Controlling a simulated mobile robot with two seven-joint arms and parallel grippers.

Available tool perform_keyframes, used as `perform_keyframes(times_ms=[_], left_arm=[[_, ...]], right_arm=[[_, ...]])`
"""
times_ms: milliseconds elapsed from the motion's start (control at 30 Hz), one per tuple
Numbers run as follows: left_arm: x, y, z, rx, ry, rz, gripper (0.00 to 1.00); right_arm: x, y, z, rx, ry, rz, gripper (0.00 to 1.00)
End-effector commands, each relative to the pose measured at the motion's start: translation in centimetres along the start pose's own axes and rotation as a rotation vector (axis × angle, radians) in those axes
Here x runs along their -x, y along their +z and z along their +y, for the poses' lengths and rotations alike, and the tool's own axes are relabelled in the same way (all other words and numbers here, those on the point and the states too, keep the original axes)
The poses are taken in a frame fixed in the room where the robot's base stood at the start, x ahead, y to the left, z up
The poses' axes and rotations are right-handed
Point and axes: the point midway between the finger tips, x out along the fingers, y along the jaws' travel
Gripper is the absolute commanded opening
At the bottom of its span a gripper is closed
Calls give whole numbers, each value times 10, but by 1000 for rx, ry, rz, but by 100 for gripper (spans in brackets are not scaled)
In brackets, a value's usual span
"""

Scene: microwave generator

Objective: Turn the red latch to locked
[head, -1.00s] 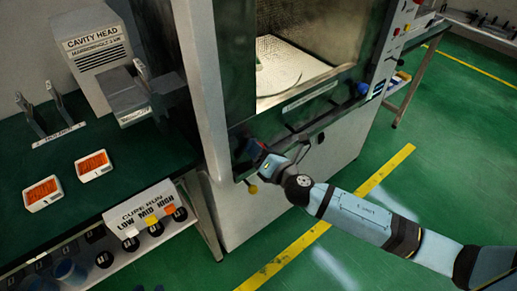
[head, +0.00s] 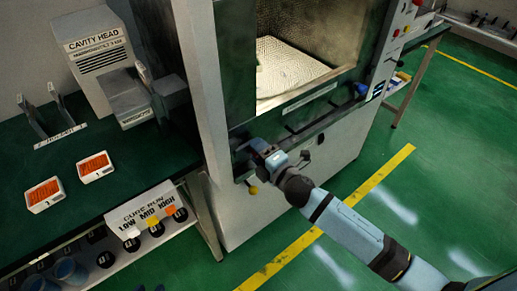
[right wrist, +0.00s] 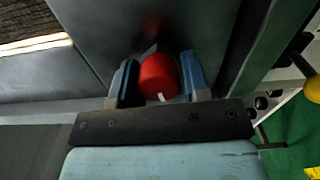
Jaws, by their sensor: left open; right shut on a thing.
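The red latch (right wrist: 158,76) is a round red knob on the dark front panel in the right wrist view. A small white mark shows on its lower rim. My right gripper (right wrist: 161,80) has one blue-grey finger on each side of the knob and is shut on it. In the head view my right gripper (head: 262,150) is at the lower left of the machine front, below the cavity opening. There the gripper hides the latch. I do not see my left gripper. Lock markings around the latch are not readable.
The microwave cavity (head: 290,70) stands open above my right gripper. A yellow knob (head: 253,190) is just below it. A green bench (head: 130,150) at the left holds two orange-filled trays (head: 95,166) and the cavity head (head: 98,60).

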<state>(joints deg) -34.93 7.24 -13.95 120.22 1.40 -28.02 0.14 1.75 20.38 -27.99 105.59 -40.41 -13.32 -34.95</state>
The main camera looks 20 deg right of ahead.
Motion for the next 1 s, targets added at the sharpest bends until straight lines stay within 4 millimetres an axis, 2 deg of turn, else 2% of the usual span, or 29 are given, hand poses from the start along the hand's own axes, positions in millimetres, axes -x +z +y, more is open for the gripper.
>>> perform_keyframes(times_ms=[600,1000], left_arm=[[10,-12,0,31,-5,-29,43],[16,-20,-3,14,-10,-22,43]], right_arm=[[0,1,4,-571,0,-2,19],[0,1,2,-806,1,-1,22]])
